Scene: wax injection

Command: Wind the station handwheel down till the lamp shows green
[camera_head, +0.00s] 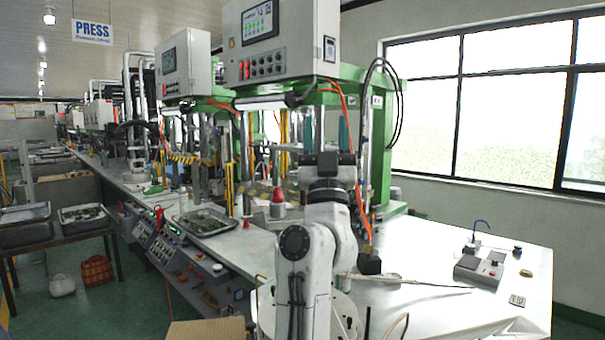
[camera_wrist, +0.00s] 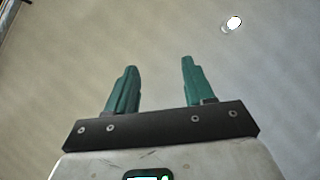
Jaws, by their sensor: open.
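My gripper (camera_head: 324,124) points upward in front of the green press station (camera_head: 382,140). Its two teal fingers (camera_wrist: 159,66) stand apart in the wrist view, with only ceiling between and beyond them, so it is open and empty. I cannot make out the handwheel in either view; my arm hides part of the station. No status lamp can be picked out with certainty. A grey control box (camera_head: 483,268) with a red button lies on the white bench at the right.
The white bench (camera_head: 420,235) has free room at the right, with a thin rod (camera_head: 410,281) lying across it. A tray (camera_head: 205,222) of green pieces sits left of my arm. Control cabinets (camera_head: 283,40) hang above. A side table with trays (camera_head: 83,214) stands at the left.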

